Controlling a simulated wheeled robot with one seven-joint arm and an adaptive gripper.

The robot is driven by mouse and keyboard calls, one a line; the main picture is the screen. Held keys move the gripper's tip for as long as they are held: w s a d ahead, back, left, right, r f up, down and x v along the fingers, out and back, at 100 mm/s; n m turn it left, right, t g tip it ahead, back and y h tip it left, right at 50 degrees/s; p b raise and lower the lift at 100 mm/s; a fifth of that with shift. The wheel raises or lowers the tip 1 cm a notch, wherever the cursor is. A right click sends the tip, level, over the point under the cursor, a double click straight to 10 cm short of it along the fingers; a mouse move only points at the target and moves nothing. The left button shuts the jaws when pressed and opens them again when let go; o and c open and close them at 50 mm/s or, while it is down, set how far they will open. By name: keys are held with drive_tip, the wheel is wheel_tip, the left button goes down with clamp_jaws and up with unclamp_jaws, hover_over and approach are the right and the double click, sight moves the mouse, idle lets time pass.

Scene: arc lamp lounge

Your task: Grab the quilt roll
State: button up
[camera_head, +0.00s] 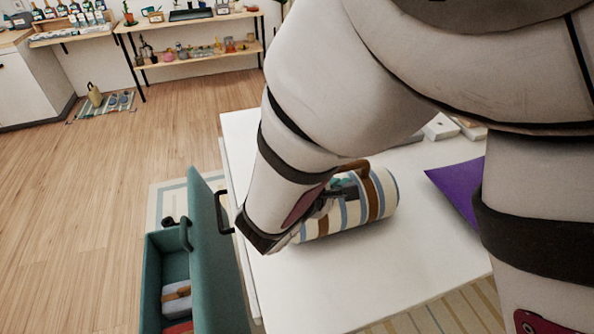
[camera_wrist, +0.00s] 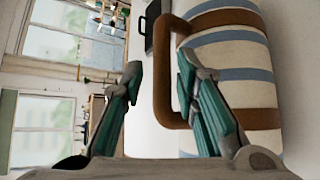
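The quilt roll (camera_head: 378,196) is a cream cylinder with blue stripes, brown straps and a brown carry handle. It lies on its side on the white table (camera_head: 300,285), its left part partly hidden by my arm. In the wrist view the roll (camera_wrist: 235,60) fills the right side, with its handle (camera_wrist: 161,90) standing out to the left. My gripper (camera_wrist: 160,70) is open, with one finger on each side of the handle's outer bar in the picture. I cannot tell whether either finger touches it. In the head view my gripper (camera_head: 338,192) is at the roll, mostly hidden.
A purple cloth item (camera_head: 458,187) lies right of the roll. White blocks (camera_head: 440,127) stand behind, partly covered by my arm. An open teal chest (camera_head: 216,255) with items inside is left of the table. Shelves (camera_head: 195,55) line the far wall.

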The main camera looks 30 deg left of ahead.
drive_tip(key=x, duration=0.6)
drive_tip(key=shift+s+a+f+b, duration=0.1)
drive_tip(key=shift+a+f+b, duration=0.15)
drive_tip(key=shift+b, duration=0.15)
drive_tip(key=shift+r, duration=0.1)
clamp_jaws()
